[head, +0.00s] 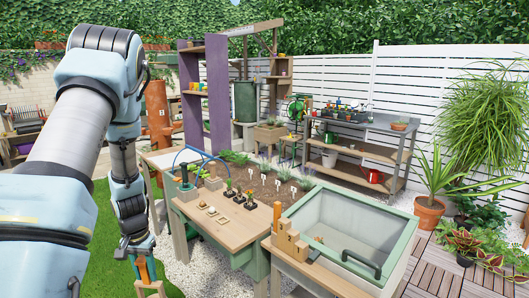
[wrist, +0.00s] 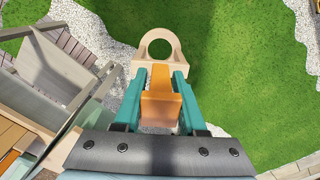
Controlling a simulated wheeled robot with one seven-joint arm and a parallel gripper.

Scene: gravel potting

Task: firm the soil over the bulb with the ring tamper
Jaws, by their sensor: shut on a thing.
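My gripper (head: 141,262) is at the lower left of the head view, over the grass and gravel in front of the potting bench. It is shut on the orange handle of the ring tamper (wrist: 160,95). The tamper's pale open ring extends past the fingertips in the wrist view, with grass and gravel showing behind it. In the head view the tamper (head: 150,289) hangs at the bottom edge, partly cut off. The soil bed (head: 262,184) lies in the bench, apart from the tamper, with several white labels in it. I cannot make out the bulb.
The bench's front board (head: 235,232) carries small seedling pots (head: 240,197) and small round items. A blue hoop arches over its left end. A green-rimmed cold frame (head: 393,262) and a wooden block rack (head: 289,240) stand to the right. Grass lies open at left.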

